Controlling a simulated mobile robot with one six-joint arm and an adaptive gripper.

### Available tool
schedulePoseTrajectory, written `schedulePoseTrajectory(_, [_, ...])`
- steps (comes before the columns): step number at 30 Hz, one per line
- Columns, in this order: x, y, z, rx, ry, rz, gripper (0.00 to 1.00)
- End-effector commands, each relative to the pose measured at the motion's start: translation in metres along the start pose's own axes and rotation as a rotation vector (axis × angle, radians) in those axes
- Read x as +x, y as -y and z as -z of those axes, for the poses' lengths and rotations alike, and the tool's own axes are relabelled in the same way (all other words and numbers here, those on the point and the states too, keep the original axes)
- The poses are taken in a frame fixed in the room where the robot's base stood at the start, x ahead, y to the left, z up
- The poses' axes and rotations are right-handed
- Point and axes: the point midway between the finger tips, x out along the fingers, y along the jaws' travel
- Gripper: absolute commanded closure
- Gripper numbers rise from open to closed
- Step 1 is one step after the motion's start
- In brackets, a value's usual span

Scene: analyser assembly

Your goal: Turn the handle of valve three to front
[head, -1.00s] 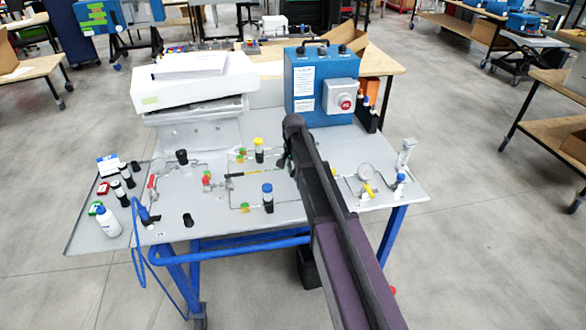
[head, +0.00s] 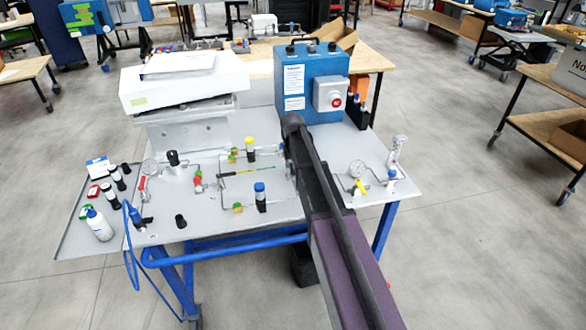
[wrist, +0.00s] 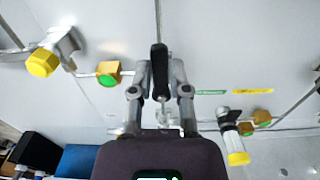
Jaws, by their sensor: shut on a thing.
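In the wrist view, a slim black handle (wrist: 159,72) stands between the two fingers of my gripper (wrist: 160,90). The fingers are closed in on it from both sides, and the handle points up the picture, roughly in line with a thin pipe. I cannot read a valve number on it. In the head view my own dark arm covers the gripper and this handle. A yellow-capped cylinder (head: 250,147) and a blue-capped cylinder (head: 260,197) stand on the panel (head: 290,211) left of my arm.
In the wrist view, a yellow knob (wrist: 42,64) is at left and a yellow-capped cylinder (wrist: 235,145) at lower right. A blue box (head: 311,85) with a red button stands behind the panel. A white bottle (head: 99,224) stands at left.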

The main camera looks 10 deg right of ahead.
Motion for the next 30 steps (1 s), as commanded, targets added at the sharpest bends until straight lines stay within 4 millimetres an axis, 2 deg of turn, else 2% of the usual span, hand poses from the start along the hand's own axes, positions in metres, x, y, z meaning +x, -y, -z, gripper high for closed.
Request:
schedulePoseTrajectory(10, [0.001,-0.001,-0.004,-0.004,0.008,-0.001,1.0])
schedulePoseTrajectory(11, [0.001,-0.001,-0.004,-0.004,0.008,-0.001,0.72])
schedulePoseTrajectory(12, [0.001,-0.001,-0.004,-0.004,0.008,-0.001,0.6])
schedulePoseTrajectory(14, [0.0,-0.001,-0.003,-0.003,0.007,-0.001,0.43])
schedulePoseTrajectory(25, [0.0,-0.001,-0.002,-0.002,0.003,-0.001,0.43])
schedulePoseTrajectory(30, [0.0,0.001,-0.015,-0.002,0.002,-0.001,0.43])
